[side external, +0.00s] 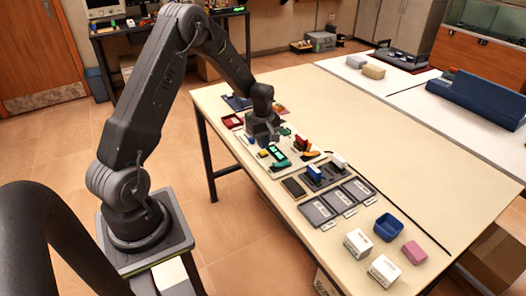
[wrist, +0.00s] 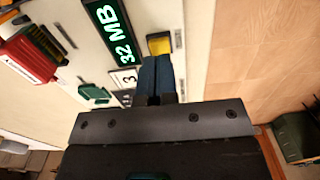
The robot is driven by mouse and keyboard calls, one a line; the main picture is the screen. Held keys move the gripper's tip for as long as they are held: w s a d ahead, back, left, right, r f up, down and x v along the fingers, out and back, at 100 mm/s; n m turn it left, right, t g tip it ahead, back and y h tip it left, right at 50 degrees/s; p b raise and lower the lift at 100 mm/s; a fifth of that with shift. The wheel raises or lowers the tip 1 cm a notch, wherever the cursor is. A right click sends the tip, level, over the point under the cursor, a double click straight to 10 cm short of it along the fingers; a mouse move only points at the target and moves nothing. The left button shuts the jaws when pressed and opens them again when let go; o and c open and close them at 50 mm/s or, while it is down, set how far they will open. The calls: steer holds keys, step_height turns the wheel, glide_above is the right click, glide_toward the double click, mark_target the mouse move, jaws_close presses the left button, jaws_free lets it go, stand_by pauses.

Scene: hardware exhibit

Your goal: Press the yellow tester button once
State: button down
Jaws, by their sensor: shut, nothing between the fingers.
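The yellow tester button (wrist: 158,43) shows in the wrist view just beyond my fingertips, beside the lit green display reading "32 MB" (wrist: 112,32). In the side view the yellow button (side external: 263,153) is small, left of the green display (side external: 276,152). My gripper (wrist: 157,62) is shut and empty, its two dark blue fingers side by side. The fingertips lie close to the near edge of the button in the wrist view; I cannot tell whether they touch it. In the side view my gripper (side external: 262,143) is over the tester area, its tips hard to make out.
A red block-like part (wrist: 32,52) and a green piece (wrist: 95,92) lie near the display. Grey trays (side external: 318,210), a blue bin (side external: 388,227), white boxes (side external: 384,270) and a pink block (side external: 414,252) stand toward the table's near end.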

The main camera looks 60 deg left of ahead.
mark_target(263, 152)
steer(key=shift+r, duration=2.35)
steer(key=shift+r, duration=0.1)
steer(key=s+d+r+m+t, duration=0.1)
steer(key=s+d+r+m, duration=0.25)
steer(key=d+r, duration=0.3)
steer(key=s+d+r+m+t, duration=0.1)
steer(key=s+d+r+m, duration=0.1)
steer(key=d+r+m, duration=0.35)
steer(key=s+d+r+m+t, duration=0.1)
steer(key=s+d+r+m, duration=0.3)
steer(key=s, duration=0.3)
steer(key=s+d+r+m+t, duration=0.2)
steer(key=s+d+r+m, duration=0.2)
steer(key=s+d, duration=0.3)
steer(key=shift+s+r+m+t, duration=0.3)
steer(key=shift+s+m, duration=0.2)
steer(key=shift+s, duration=0.3)
